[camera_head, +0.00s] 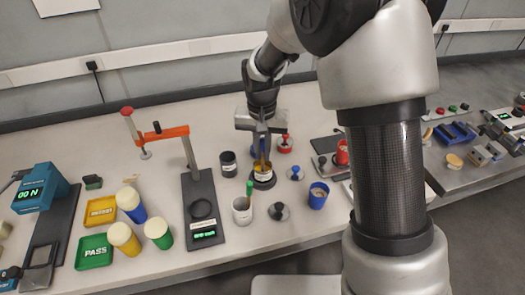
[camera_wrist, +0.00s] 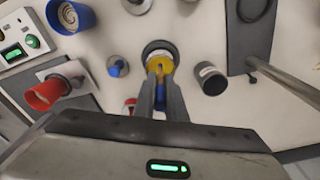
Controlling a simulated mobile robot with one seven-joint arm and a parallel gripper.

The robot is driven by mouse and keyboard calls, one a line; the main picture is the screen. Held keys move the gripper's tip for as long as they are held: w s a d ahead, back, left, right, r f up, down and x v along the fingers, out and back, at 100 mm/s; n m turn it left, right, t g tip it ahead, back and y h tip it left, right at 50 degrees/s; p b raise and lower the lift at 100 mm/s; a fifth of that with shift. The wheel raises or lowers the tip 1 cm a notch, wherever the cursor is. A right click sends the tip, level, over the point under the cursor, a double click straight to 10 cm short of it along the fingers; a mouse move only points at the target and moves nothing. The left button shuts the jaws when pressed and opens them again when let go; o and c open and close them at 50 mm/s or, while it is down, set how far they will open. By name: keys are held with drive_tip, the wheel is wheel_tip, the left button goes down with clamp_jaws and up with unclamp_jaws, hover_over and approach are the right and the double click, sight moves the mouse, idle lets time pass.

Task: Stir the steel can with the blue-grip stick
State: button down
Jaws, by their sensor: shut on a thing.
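My gripper (camera_head: 262,148) is shut on the blue-grip stick, whose blue grip (camera_wrist: 160,92) shows between the fingers in the wrist view. The stick points down over a can with yellow contents (camera_wrist: 158,63), seen in the head view as a small can (camera_head: 263,179) right below my fingers; I take it as the steel can. The stick's lower end appears to be inside this can's mouth. The fingers hide part of the stick, so its depth cannot be told.
A dark can (camera_head: 229,164) stands close left. A white can (camera_head: 242,210) with a green-handled stick is in front. A blue can (camera_head: 318,196) and a red can (camera_head: 343,152) stand right. An orange-armed stand (camera_head: 190,155) is farther left.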

sight(263, 139)
drive_tip(key=shift+r+p, duration=1.65)
drive_tip(key=shift+r, duration=1.1)
drive_tip(key=shift+r, duration=0.1)
wheel_tip(263, 139, up, 5)
drive_tip(key=p, duration=0.3)
drive_tip(key=shift+p, duration=0.3)
